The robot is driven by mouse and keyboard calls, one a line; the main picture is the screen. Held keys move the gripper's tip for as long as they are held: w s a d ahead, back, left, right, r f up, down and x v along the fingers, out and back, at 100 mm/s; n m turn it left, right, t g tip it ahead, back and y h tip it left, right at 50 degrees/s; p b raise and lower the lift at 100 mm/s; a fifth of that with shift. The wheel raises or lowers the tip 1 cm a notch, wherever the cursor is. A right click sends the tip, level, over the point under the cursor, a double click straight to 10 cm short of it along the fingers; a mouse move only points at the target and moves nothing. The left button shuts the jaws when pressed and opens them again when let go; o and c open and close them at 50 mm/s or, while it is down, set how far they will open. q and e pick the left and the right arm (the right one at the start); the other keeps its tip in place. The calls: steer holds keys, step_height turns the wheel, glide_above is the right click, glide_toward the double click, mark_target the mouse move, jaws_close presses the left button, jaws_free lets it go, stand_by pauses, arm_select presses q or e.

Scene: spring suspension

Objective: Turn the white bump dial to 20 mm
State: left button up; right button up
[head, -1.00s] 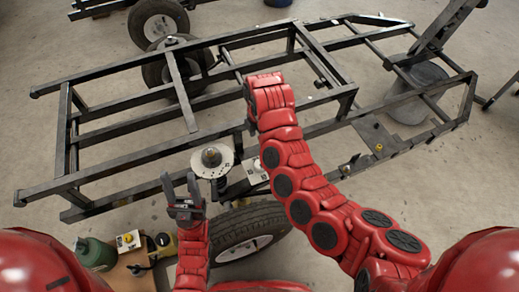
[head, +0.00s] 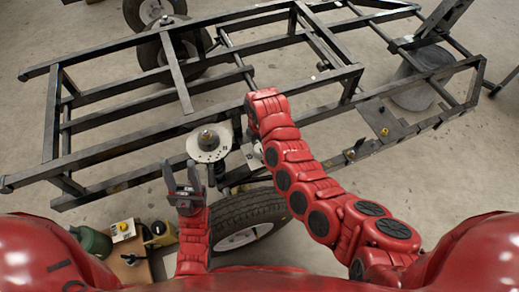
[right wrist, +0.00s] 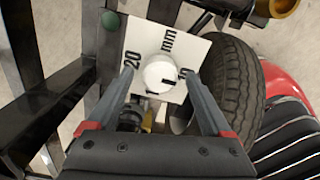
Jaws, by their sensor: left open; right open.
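The white bump dial (right wrist: 160,74) is a round white knob on a white plate (right wrist: 190,48) printed with "mm" and "20", in the right wrist view. "20" is on the plate's left; a dark line on the knob points to the lower right, away from it. My right gripper (right wrist: 160,78) is open, its two fingers on either side of the knob; I cannot tell if they touch it. In the head view the plate (head: 249,154) is partly covered by my right arm, and the right gripper is hidden. My left gripper (head: 182,176) is open and empty.
A round white disc (head: 209,144) tops the spring unit just beyond my left gripper. A tyre (head: 245,216) stands below the plate. The black frame (head: 115,151) spans the scene.

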steer(key=shift+f, duration=0.75)
jaws_close()
